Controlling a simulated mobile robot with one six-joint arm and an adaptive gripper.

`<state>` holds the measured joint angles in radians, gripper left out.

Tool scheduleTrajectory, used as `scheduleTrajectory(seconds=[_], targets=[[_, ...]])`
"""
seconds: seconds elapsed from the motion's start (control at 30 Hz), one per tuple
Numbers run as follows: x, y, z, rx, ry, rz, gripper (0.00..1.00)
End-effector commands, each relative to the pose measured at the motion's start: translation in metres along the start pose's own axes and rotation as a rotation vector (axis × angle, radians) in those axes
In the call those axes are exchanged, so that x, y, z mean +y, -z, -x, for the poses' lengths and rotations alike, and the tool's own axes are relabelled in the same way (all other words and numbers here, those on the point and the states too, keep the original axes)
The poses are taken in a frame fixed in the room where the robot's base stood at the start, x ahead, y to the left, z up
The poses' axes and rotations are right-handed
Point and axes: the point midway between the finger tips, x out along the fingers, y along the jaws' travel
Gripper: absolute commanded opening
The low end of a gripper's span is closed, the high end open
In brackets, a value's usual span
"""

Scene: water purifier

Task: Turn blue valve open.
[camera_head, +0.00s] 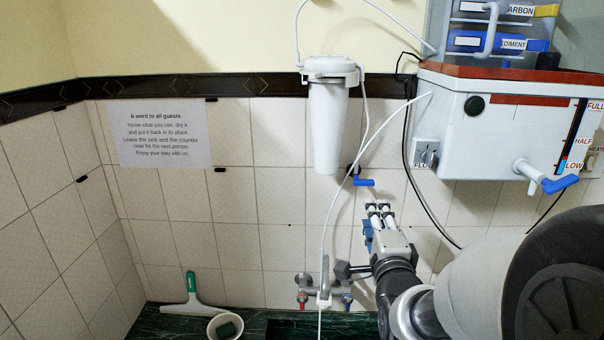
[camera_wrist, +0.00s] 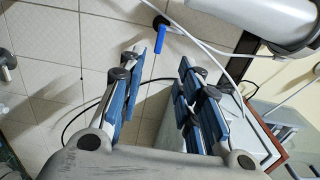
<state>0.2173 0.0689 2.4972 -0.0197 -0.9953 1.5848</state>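A small blue valve lever (camera_head: 364,183) sits on the tiled wall just right of the white filter housing's lower end (camera_head: 327,125). The lever looks apart from both fingers.
A white tank (camera_head: 480,125) with a blue-handled tap (camera_head: 558,185) stands at right. A white tube (camera_head: 334,205) hangs left of my gripper. A sink faucet (camera_head: 323,284) with red and blue handles is below. A squeegee (camera_head: 188,296) and white cup (camera_head: 214,333) sit at lower left.

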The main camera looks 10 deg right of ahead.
Motion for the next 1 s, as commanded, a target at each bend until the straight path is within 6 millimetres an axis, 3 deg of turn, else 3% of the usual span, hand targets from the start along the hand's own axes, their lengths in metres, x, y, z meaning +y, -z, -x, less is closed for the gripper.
scheduleTrajectory(seconds=[0.17, 0.7, 1.0], targets=[[0.0, 0.0, -0.027, -0.001, -0.001, 0.001, 0.32], [0.0, -0.001, -0.141, -0.001, 0.0, 0.003, 0.32], [0.0, -0.001, -0.168, -0.001, 0.0, 0.003, 0.32]])
